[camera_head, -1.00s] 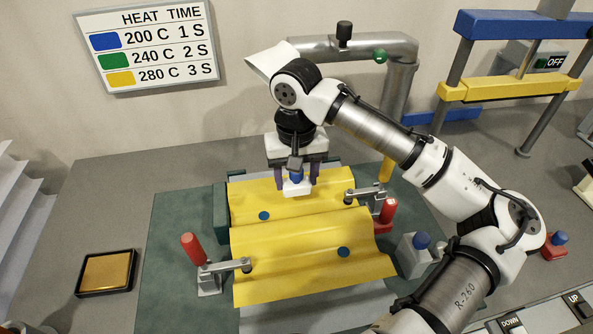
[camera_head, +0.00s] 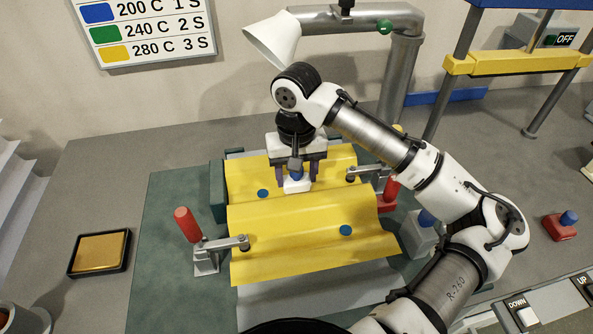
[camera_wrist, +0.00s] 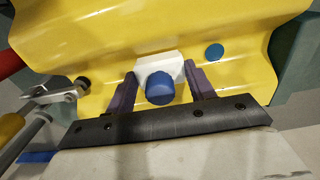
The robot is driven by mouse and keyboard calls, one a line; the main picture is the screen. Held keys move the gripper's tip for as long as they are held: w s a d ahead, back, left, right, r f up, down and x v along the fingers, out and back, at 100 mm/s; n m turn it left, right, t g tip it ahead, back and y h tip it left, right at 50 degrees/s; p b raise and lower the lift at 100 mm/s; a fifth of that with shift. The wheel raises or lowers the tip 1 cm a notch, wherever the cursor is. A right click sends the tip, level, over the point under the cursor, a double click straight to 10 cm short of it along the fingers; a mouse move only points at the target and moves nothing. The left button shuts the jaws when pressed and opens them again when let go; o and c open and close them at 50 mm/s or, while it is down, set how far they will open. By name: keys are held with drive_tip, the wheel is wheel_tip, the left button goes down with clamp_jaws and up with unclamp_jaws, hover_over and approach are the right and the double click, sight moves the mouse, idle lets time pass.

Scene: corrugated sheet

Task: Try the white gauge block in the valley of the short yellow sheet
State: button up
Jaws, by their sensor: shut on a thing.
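My gripper (camera_head: 297,180) points down with its dark purple fingers shut on the white gauge block (camera_head: 297,187), which has a blue round knob on top. The block also shows between the fingers in the wrist view (camera_wrist: 152,67). It is over the rear part of the yellow corrugated sheeting (camera_head: 243,174), right of a blue dot. A front yellow piece (camera_head: 290,260) with another blue dot seems to overlap the rear one; I cannot tell which is the short sheet. The block's underside is hidden, so contact with the valley is unclear.
Red-handled clamps stand at the left (camera_head: 200,240) and right (camera_head: 372,175) of the sheets. A gold pad in a black tray (camera_head: 99,252) lies on the bench at left. A grey pipe arm with a white cone (camera_head: 272,38) stands behind my gripper.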

drive_tip(key=shift+f, duration=0.15)
idle(0.3)
drive_tip(key=o, duration=1.1)
wheel_tip(320, 180, up, 14)
drive_tip(key=shift+f, duration=0.1)
drive_tip(key=shift+s+f, duration=0.1)
